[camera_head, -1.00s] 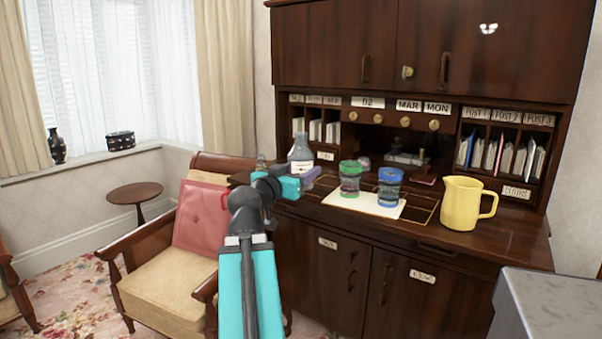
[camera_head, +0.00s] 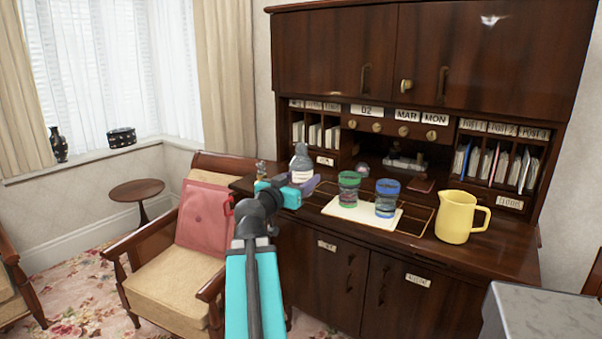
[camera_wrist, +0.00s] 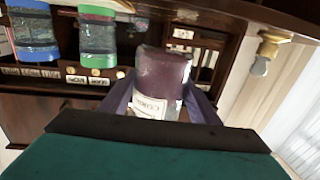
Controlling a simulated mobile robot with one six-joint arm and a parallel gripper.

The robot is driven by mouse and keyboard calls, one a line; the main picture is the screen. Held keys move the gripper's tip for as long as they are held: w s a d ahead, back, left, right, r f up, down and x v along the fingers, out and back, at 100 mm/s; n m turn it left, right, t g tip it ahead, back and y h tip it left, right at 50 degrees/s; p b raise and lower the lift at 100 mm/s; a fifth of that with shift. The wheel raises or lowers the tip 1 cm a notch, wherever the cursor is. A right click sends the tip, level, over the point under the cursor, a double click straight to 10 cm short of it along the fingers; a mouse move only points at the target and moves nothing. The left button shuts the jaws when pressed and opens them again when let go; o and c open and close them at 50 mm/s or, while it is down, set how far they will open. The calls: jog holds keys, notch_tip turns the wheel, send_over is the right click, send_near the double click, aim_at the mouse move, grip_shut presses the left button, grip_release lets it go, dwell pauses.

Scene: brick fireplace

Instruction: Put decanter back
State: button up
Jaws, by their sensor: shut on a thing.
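The decanter (camera_head: 300,163), a clear bottle with a white label and dark contents, is at the left end of the desk. In the wrist view the decanter (camera_wrist: 160,75) sits between my two purple fingers. My gripper (camera_head: 306,186) is shut on it; it also shows in the wrist view (camera_wrist: 160,105). The decanter's lower part is hidden behind the gripper in the head view, so I cannot tell whether it touches the desk (camera_head: 490,256).
A green-banded glass (camera_head: 348,190) and a blue-banded glass (camera_head: 386,198) stand on a white mat (camera_head: 345,213) to the right. A yellow jug (camera_head: 457,217) stands farther right. A small ornament (camera_head: 261,170) is left of the decanter. An armchair (camera_head: 180,270) stands left.

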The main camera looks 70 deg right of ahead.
jog(key=shift+w+d+r+p, duration=0.15)
jog(key=shift+d+p, duration=0.3)
jog(key=shift+p, duration=2.35)
jog(key=shift+w+d+f+p, duration=0.25)
jog(key=shift+w+d+p, duration=0.3)
jog(key=shift+d, duration=1.15)
jog(key=shift+w+d+f+p, duration=0.25)
jog(key=shift+w+d, duration=0.45)
jog(key=shift+d, duration=0.95)
jog(key=shift+w+d+f+p, duration=0.2)
jog(key=shift+w+d+p, duration=0.35)
jog(key=shift+d, duration=1.15)
jog(key=shift+w, duration=0.1)
jog(key=shift+f+p, duration=0.55)
jog(key=shift+f, duration=1.25)
jog(key=shift+f, duration=0.1)
jog(key=o, duration=1.6)
